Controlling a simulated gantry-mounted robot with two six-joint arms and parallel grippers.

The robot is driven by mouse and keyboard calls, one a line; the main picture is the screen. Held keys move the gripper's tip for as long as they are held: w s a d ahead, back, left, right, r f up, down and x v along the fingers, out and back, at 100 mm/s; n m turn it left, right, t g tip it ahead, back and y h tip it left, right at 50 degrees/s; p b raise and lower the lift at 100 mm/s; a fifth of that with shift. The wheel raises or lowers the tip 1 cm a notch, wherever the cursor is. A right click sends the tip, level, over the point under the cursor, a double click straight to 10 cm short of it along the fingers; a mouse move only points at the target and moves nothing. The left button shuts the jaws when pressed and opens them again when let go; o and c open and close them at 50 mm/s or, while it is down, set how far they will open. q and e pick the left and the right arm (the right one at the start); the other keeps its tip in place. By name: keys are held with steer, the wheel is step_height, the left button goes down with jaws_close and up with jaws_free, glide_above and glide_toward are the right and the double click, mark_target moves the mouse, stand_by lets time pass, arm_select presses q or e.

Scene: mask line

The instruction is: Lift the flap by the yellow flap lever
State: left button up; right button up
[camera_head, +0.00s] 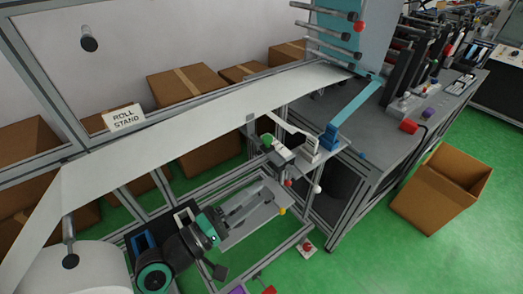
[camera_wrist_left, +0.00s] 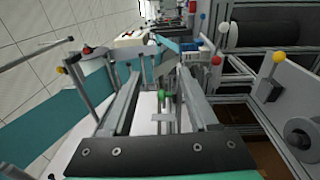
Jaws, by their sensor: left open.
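A yellow ball knob (camera_head: 282,211) shows just below and right of my left gripper's tips in the head view. In the left wrist view a yellow knob (camera_wrist_left: 278,56) tops a short lever at the right, outside the fingers. I cannot tell which panel is the flap. My left gripper (camera_head: 272,193) reaches in from the bottom left, with its fingers apart and nothing visible between them. In the left wrist view the open fingers (camera_wrist_left: 160,76) point forward, apart from the yellow knob. My right gripper is not in view.
A white web (camera_head: 190,133) runs above my left arm from the roll (camera_head: 75,270). A green knob (camera_head: 267,139), a red knob (camera_head: 288,183) and a white knob (camera_head: 318,188) are close by. Frame rails (camera_head: 328,232) stand to the right. An open carton (camera_head: 440,190) sits on the green floor.

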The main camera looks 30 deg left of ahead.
arm_select(q)
step_height(320, 180, up, 14)
steer(key=w+d+m+t+p, duration=0.1)
steer(key=d+m+t, duration=0.1)
steer(key=m, duration=0.2)
steer(key=shift+f+m+h, duration=0.2)
steer(key=shift+m+h, duration=0.1)
steer(key=shift+h, duration=0.1)
steer(key=shift+d, duration=0.15)
